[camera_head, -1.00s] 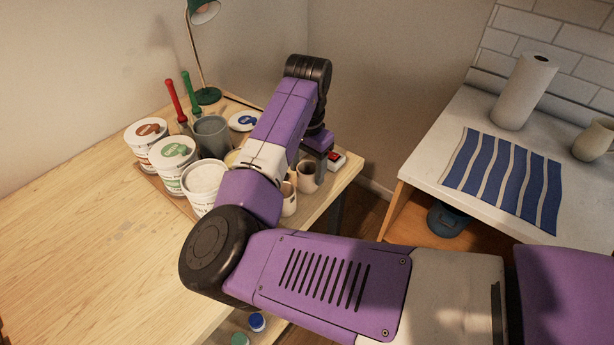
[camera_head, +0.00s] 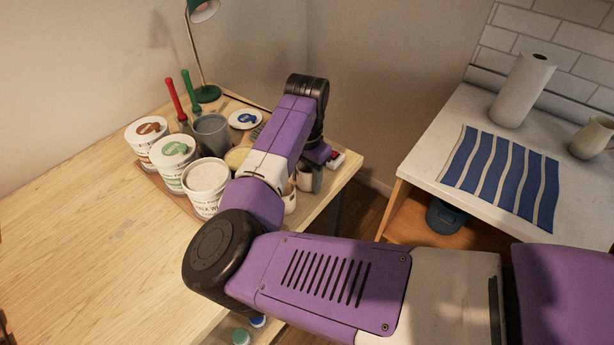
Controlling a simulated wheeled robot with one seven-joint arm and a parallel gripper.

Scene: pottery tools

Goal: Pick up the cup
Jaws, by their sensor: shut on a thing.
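A beige cup (camera_head: 304,180) stands near the right edge of the wooden table, partly hidden behind my arm and gripper. My gripper (camera_head: 316,181) points down at this cup, with a dark finger against its right side. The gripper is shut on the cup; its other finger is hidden. A second pale cup (camera_head: 290,202) stands just in front, mostly covered by my arm.
Several white tubs, one being an open tub (camera_head: 207,182), stand left of my arm. A grey pot (camera_head: 212,134) and a green lamp (camera_head: 207,93) are behind. The table's left front (camera_head: 90,240) is clear.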

